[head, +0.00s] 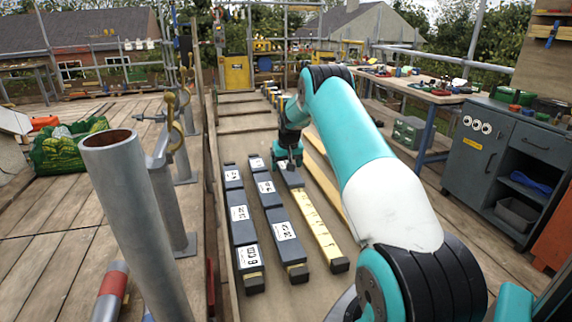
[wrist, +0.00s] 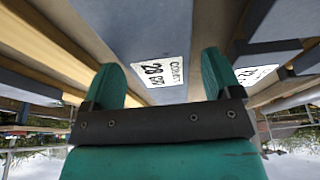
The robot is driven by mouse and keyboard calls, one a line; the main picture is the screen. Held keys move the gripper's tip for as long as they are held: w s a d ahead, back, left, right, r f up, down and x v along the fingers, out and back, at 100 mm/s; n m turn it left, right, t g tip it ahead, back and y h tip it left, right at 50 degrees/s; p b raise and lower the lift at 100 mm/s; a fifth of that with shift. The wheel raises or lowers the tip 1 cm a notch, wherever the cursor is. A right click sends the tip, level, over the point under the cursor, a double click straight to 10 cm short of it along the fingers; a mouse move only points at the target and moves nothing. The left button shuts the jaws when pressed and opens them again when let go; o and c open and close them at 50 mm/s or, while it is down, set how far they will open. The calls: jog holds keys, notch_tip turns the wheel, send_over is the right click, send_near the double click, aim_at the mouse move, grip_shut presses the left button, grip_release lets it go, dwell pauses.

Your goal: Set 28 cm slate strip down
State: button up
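The 28 cm slate strip (wrist: 150,35) is dark grey with a white label reading 28 cm.
Two rows of labelled dark strips, a left row (head: 242,233) and a middle row (head: 276,215), lie close on the left. A bare wooden batten (head: 325,185) runs to the right. Metal posts (head: 135,215) stand at left; a workbench (head: 425,90) and grey cabinet (head: 490,150) stand at right.

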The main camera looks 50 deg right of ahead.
jog(key=v, duration=1.2)
jog(key=shift+b, duration=0.35)
jog(key=shift+r, duration=0.15)
